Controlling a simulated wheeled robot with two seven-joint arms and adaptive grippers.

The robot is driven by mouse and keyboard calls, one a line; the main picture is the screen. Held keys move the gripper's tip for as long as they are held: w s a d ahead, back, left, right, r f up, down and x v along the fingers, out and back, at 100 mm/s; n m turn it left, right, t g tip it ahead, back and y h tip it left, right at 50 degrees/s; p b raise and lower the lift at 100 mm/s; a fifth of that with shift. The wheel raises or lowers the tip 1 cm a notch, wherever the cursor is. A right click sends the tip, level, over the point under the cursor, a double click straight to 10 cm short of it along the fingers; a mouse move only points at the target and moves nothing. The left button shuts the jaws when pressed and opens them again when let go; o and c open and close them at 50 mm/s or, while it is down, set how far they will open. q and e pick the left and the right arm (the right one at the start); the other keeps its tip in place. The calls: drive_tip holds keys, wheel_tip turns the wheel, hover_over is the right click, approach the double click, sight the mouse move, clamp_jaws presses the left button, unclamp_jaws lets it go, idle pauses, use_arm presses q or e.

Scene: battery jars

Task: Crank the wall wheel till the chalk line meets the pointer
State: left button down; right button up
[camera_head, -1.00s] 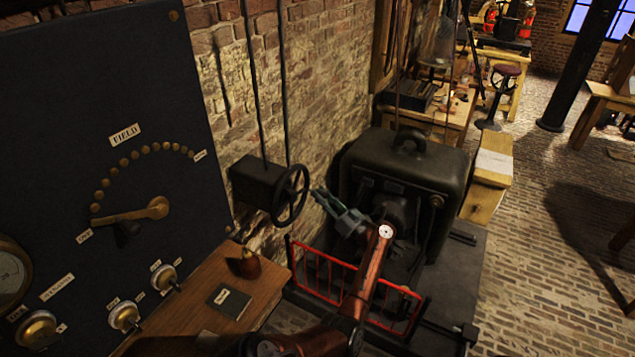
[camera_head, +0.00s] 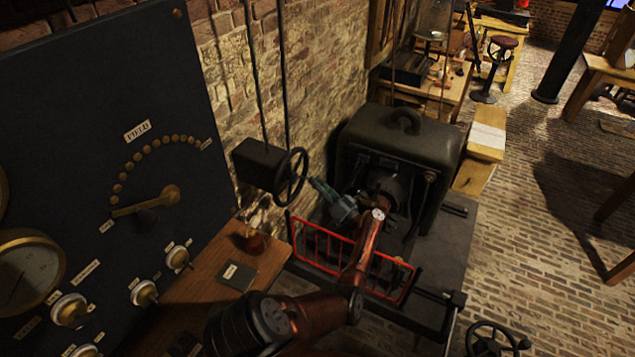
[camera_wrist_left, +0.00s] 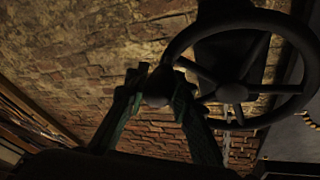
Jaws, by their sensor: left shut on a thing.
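The dark spoked wall wheel (camera_head: 291,177) stands out from a dark box (camera_head: 258,165) on the brick wall. In the left wrist view the wheel (camera_wrist_left: 232,92) fills the upper right, with its rim, spokes and hub showing. My left gripper (camera_head: 318,186) is at the wheel's right side. In the left wrist view its greenish fingers (camera_wrist_left: 158,90) are shut around a dark rounded handle (camera_wrist_left: 157,86) at the rim's left. I cannot make out a chalk line or a pointer. My right gripper is out of view.
A red guard rail (camera_head: 335,250) and a large dark machine (camera_head: 405,145) stand right of the wheel. A dark panel (camera_head: 90,110) with brass knobs is at the left. A wooden ledge (camera_head: 205,290) holds a small pot (camera_head: 252,241). Another handwheel (camera_head: 494,343) shows at lower right.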

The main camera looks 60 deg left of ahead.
use_arm(q)
drive_tip(key=shift+s+f, duration=0.1)
drive_tip(key=shift+f, duration=0.1)
drive_tip(key=c, duration=2)
unclamp_jaws()
drive_tip(key=o, duration=0.4)
drive_tip(key=shift+r, duration=0.15)
drive_tip(key=shift+d, duration=0.15)
drive_tip(key=v, duration=1.1)
drive_tip(key=shift+d, duration=0.35)
